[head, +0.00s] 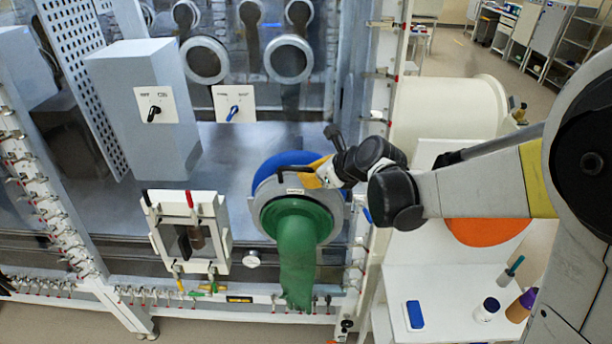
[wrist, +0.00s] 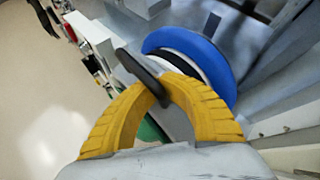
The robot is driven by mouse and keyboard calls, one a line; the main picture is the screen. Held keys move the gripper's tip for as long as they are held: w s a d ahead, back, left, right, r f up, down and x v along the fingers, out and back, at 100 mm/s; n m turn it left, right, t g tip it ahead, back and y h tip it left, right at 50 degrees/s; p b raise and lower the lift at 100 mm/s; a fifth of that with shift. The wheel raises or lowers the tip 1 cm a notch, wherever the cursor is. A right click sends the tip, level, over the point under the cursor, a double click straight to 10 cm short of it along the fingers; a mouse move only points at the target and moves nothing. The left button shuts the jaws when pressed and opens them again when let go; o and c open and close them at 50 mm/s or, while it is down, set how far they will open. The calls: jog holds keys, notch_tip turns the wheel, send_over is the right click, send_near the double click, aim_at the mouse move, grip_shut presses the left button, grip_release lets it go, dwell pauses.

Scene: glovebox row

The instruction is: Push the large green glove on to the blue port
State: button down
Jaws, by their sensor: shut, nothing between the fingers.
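The large green glove (head: 298,250) hangs down from a grey ring (head: 264,204) in the head view. A bit of its green (wrist: 150,130) shows below the yellow fingers in the wrist view. The blue port (head: 270,168) is a round blue rim on the glovebox front, behind the ring and partly hidden by it. Its rim also shows in the wrist view (wrist: 190,42). My gripper (head: 308,178) is at the ring's upper edge. Its yellow fingers are shut (wrist: 160,92), and a dark bar handle (wrist: 136,72) crosses at their tips. Whether ring and port touch is unclear.
A white framed box (head: 162,253) with a red-handled part stands left of the glove. An orange disc (head: 487,232) is at the right behind my arm. A white shelf (head: 455,320) at lower right holds a blue-and-white box (head: 414,315) and small bottles. Floor is open left in the wrist view.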

aim_at(300, 160)
jog(key=shift+w+d+f+b, duration=0.15)
jog(key=shift+w+b, duration=0.35)
jog(key=shift+w, duration=0.9)
jog(key=shift+w+a+f+b, duration=0.15)
jog(key=shift+w+b, duration=0.3)
jog(key=shift+w, duration=0.9)
jog(key=shift+w+d+f+b, duration=0.2)
jog(key=shift+w+b, duration=0.3)
jog(key=shift+w, duration=0.9)
dwell(1.9)
jog(key=c, duration=1.7)
grip_release()
jog(key=shift+s+a, duration=0.1)
